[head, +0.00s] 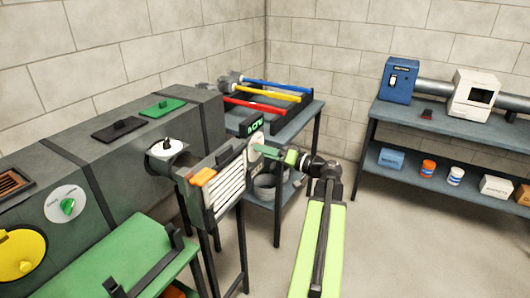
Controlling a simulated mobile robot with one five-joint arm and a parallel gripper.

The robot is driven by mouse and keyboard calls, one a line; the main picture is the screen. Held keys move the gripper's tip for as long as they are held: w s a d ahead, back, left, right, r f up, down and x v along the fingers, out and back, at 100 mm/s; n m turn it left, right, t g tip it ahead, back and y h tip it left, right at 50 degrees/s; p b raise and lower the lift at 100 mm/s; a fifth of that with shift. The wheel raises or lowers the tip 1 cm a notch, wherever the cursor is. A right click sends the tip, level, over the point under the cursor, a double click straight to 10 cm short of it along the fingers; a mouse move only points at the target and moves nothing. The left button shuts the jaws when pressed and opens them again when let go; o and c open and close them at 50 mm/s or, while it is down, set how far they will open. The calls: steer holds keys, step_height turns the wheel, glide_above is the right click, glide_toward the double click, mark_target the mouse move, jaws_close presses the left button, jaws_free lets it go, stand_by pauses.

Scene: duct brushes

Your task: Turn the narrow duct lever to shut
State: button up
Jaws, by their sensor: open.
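A narrow round duct stub (170,162) comes off the side of the large grey duct. A white dial with a small black lever (167,144) sits on top of it; its setting is too small to read. My gripper (281,154) is open, to the right of this lever and well apart from it. Its green fingers point left toward a pale round disc (257,146) beside the slatted grille. Whether they touch the disc I cannot tell. A second white dial with a green knob (68,206) is on the large duct's front face.
The grey slatted grille box (225,190), with an orange handle (203,177), stands between my gripper and the stub. A bench (290,135) with red, yellow and blue rods is behind. A green table (130,255) is front left. Floor at right is clear.

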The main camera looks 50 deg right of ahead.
steer(key=v, duration=1.7)
